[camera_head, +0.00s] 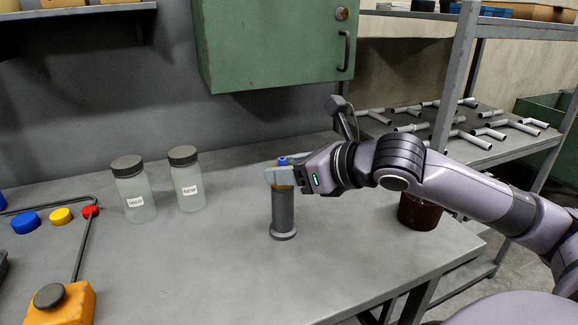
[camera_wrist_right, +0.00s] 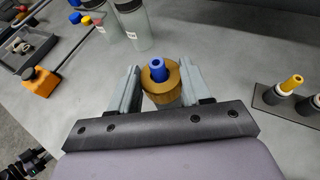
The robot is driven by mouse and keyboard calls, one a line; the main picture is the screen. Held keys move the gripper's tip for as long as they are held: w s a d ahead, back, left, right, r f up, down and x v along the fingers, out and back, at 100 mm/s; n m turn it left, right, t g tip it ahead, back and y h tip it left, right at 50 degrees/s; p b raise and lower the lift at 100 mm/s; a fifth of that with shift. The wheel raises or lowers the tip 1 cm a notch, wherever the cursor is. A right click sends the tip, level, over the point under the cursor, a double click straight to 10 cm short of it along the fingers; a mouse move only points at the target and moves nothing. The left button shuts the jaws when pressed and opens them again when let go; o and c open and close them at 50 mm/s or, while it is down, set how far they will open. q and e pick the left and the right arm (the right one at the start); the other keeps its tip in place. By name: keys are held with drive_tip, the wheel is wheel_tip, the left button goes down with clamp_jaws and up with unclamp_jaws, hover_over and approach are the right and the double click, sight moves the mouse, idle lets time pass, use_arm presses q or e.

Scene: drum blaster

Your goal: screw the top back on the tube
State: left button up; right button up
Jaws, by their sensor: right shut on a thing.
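A grey tube (camera_head: 283,212) stands upright on its wider foot on the grey workbench in the head view. Its top, a brass-coloured ring (camera_wrist_right: 156,87) with a blue nub (camera_wrist_right: 158,68) in the middle, shows in the right wrist view. My right gripper (camera_head: 282,175) is shut on the top at the tube's upper end, one finger on each side.
Two lidded jars (camera_head: 133,190) (camera_head: 186,180) stand left of the tube. Coloured knobs (camera_head: 60,216), a bent dark rod (camera_head: 81,245) and an orange box (camera_head: 63,306) lie further left. A dark red pot (camera_head: 419,212) stands behind my right arm.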

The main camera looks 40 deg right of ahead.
idle(0.3)
drive_tip(key=o, duration=1.1)
drive_tip(key=shift+b+v, duration=0.75)
drive_tip(key=shift+v, duration=2.85)
